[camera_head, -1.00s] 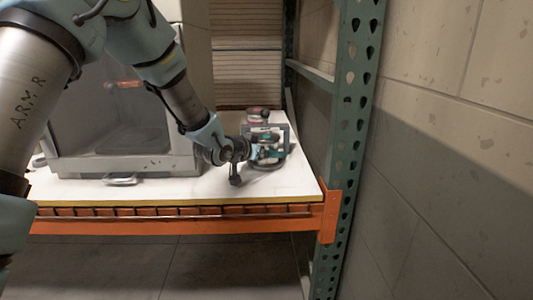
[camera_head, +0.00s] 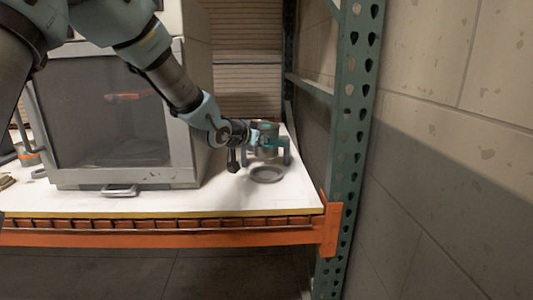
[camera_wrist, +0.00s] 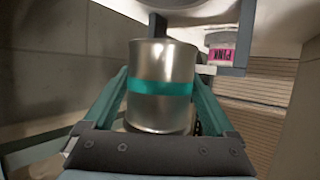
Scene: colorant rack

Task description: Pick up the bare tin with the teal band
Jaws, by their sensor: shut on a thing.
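The bare metal tin with a teal band (camera_wrist: 160,88) stands between the teal fingers of my gripper (camera_wrist: 158,92) in the wrist view. The fingers are shut on its sides. In the head view my gripper (camera_head: 268,146) holds the tin (camera_head: 264,128) above the white shelf top, partly hiding it. A round grey dish (camera_head: 267,174) lies on the shelf just below and in front of the tin.
A large grey cabinet with a dark window (camera_head: 120,115) stands left of my gripper. A green perforated rack post (camera_head: 350,120) and block wall are to the right. A pink-labelled container (camera_wrist: 222,53) shows behind the tin. An orange beam (camera_head: 170,228) edges the white shelf (camera_head: 225,200).

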